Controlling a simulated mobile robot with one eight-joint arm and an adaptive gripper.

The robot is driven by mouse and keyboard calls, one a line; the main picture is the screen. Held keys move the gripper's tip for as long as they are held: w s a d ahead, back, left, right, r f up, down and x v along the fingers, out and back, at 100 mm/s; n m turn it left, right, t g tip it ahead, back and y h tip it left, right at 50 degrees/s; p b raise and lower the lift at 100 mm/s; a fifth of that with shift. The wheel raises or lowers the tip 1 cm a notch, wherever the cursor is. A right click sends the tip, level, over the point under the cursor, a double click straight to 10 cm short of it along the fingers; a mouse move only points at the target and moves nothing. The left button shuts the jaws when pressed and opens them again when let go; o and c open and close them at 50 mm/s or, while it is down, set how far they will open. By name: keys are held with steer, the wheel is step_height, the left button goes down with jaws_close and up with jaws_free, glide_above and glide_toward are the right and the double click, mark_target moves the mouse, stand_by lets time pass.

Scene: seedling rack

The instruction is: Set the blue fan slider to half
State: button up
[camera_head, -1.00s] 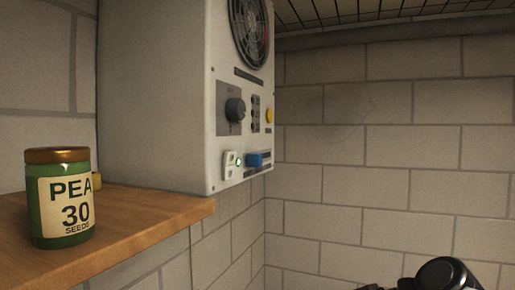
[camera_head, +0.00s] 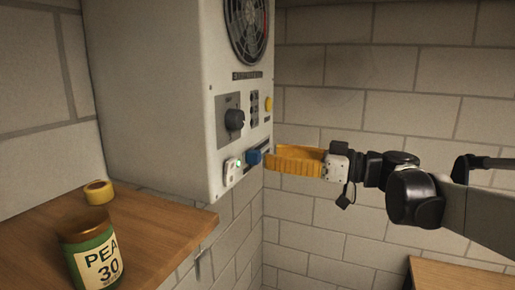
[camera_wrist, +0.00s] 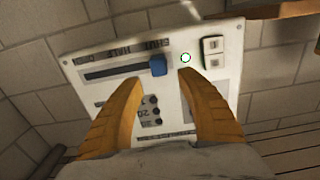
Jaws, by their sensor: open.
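The blue fan slider knob (camera_head: 254,157) sticks out low on the front of the white control box (camera_head: 150,90). In the wrist view the blue knob (camera_wrist: 157,65) sits at the right end of its dark slot (camera_wrist: 110,72), by the upside-down SHUT label. HALF is near the slot's middle and OPEN at its left end. My gripper (camera_head: 270,158) has yellow fingers pointing at the knob from the right. In the wrist view my gripper (camera_wrist: 160,78) is open, one finger each side of the knob's line. I cannot tell whether the tips touch it.
A green-lit white switch (camera_head: 232,166) is beside the knob, and a dark dial (camera_head: 235,120) and yellow button (camera_head: 269,104) are above. A wooden shelf (camera_head: 165,225) at left holds a PEA seed jar (camera_head: 93,258) and a yellow roll (camera_head: 98,192). Another wooden surface (camera_head: 450,275) is at lower right.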

mark_target(260, 153)
steer(key=x, duration=0.5)
steer(key=shift+a+p, duration=0.2)
steer(key=shift+p, duration=0.2)
steer(key=shift+d, duration=0.15)
jaws_close()
